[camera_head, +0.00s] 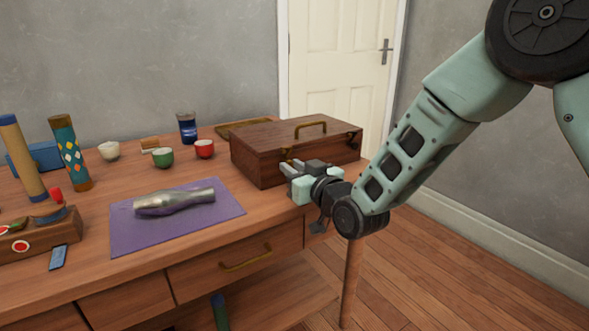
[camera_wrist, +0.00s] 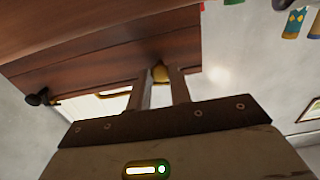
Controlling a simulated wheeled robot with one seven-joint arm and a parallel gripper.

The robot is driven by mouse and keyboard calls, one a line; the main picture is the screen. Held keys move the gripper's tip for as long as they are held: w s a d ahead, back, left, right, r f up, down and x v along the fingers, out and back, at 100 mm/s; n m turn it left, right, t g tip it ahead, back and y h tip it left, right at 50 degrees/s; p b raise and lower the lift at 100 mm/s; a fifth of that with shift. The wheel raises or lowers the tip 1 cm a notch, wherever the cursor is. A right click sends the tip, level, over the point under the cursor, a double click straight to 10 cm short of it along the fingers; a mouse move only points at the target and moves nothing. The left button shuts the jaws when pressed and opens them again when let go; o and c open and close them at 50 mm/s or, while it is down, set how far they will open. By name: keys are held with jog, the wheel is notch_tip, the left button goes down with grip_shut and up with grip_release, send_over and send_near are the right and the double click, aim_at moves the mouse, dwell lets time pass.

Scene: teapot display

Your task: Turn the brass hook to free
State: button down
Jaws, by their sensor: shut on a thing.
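A dark brown wooden box (camera_head: 270,158) stands at the right end of the table, its lid down. In the wrist view its wood (camera_wrist: 85,65) fills the upper left. A small brass hook (camera_wrist: 160,74) shows at the box front, between my fingertips. My gripper (camera_head: 287,168) is at the front face of the box; in the wrist view its two fingers (camera_wrist: 161,86) are closed around the brass piece. The fingers hide part of the hook, and I cannot tell its exact angle.
A brass handle (camera_head: 311,127) tops the lid. Left of the box are a red cup (camera_head: 204,149), a green cup (camera_head: 162,157) and a blue jar (camera_head: 187,128). A metal vase-like piece (camera_head: 175,201) lies on a purple mat (camera_head: 135,238). Floor right of the table is clear.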

jog(key=m+b, duration=0.1)
jog(key=m, duration=0.5)
jog(key=shift+m, duration=0.3)
jog(key=m, duration=0.6)
jog(key=shift+b, duration=0.3)
jog(key=shift+m, duration=0.3)
jog(key=c, duration=1.3)
grip_release()
jog(key=shift+s+d, duration=0.1)
